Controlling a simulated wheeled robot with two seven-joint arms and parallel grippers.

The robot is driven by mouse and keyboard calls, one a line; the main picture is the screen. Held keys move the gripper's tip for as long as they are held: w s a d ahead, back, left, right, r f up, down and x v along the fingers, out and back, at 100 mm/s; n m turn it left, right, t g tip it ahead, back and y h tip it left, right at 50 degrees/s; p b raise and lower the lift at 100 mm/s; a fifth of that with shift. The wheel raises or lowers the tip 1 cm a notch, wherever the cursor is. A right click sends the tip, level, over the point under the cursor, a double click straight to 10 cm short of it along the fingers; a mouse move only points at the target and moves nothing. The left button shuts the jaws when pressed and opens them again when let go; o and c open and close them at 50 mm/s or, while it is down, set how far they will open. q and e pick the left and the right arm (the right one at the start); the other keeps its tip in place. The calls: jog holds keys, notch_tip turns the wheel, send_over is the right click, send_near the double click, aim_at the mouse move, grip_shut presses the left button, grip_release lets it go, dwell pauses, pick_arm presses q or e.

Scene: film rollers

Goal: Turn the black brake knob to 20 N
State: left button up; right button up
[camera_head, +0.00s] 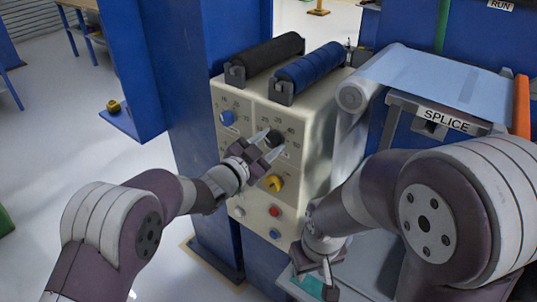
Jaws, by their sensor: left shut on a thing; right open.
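The black brake knob (276,137) is on the front of a cream control panel (243,117), at the upper right of its face. Small numbers ring the knob; its pointer and setting are too small and covered to read. My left gripper (268,143) reaches in from the lower left, its fingers shut on the black knob and hiding part of it. My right gripper (326,278) is low in front of the panel, pointing down, open and away from the knob.
The panel also carries a blue knob (227,118), a yellow knob (273,183) and several small buttons below. A black roller (264,53) and a blue roller (309,68) lie on top. Film and a SPLICE sign (446,120) are at the right; a blue column (185,85) stands left.

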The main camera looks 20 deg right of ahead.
pick_arm(q)
jog(key=shift+f+m+b, duration=0.2)
jog(key=shift+m+b, duration=0.7)
jog(key=shift+b, duration=0.15)
jog(key=shift+r+m+b, duration=0.2)
jog(key=shift+m+b, duration=0.4)
jog(key=shift+m, duration=0.1)
jog(key=o, duration=1.1)
jog(key=shift+c, duration=0.2)
jog(key=b+v, duration=0.1)
jog(key=v, duration=1.1)
jog(key=shift+s+a, duration=0.25)
jog(key=shift+a, duration=0.05)
